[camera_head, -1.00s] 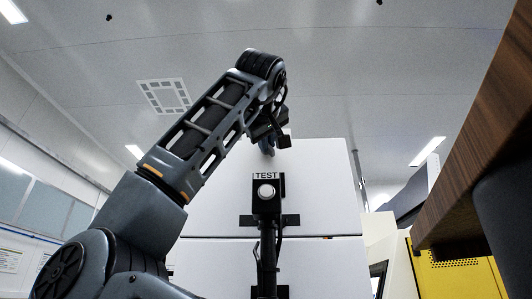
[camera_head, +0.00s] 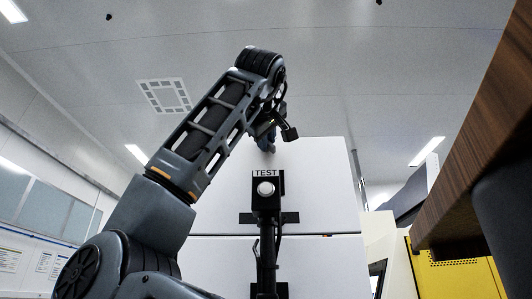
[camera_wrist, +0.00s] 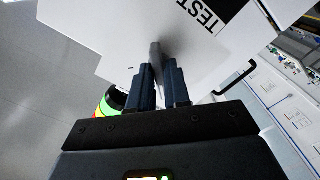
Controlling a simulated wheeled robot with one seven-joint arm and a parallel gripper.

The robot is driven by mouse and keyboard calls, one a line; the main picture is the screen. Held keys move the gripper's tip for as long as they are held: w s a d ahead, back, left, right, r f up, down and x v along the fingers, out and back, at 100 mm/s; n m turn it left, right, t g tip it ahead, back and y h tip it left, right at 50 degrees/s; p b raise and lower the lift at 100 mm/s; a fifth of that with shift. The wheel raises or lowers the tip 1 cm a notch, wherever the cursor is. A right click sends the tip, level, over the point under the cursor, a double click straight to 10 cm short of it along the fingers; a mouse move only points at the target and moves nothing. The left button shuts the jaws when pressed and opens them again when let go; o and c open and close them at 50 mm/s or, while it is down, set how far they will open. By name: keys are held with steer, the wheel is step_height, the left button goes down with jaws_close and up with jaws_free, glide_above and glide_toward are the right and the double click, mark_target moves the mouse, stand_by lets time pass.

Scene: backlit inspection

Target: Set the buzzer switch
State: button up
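A black switch box (camera_head: 266,205) with a round white button (camera_head: 265,188) and a TEST label (camera_head: 265,173) stands upright on a dark post in the head view. The TEST label also shows at the top of the wrist view (camera_wrist: 203,14). My gripper (camera_head: 266,146) is above and beyond the box in the head view, apart from it in the picture. In the wrist view the two dark fingers of my gripper (camera_wrist: 157,68) stand close together. A grey blurred strip shows between them; I cannot tell if it is a held thing or a shadow. The button is not clear in the wrist view.
White cabinet panels (camera_head: 320,180) stand behind the box. A wooden table edge (camera_head: 478,135) juts in at the right, above a yellow machine (camera_head: 455,270). A lamp with green and red bands (camera_wrist: 110,103) is left of my fingers in the wrist view.

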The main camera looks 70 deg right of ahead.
steer(key=o, duration=0.3)
steer(key=shift+o, duration=0.2)
steer(key=b+v, duration=0.1)
steer(key=v, duration=0.6)
steer(key=shift+s+a, duration=0.15)
steer(key=shift+a, duration=0.25)
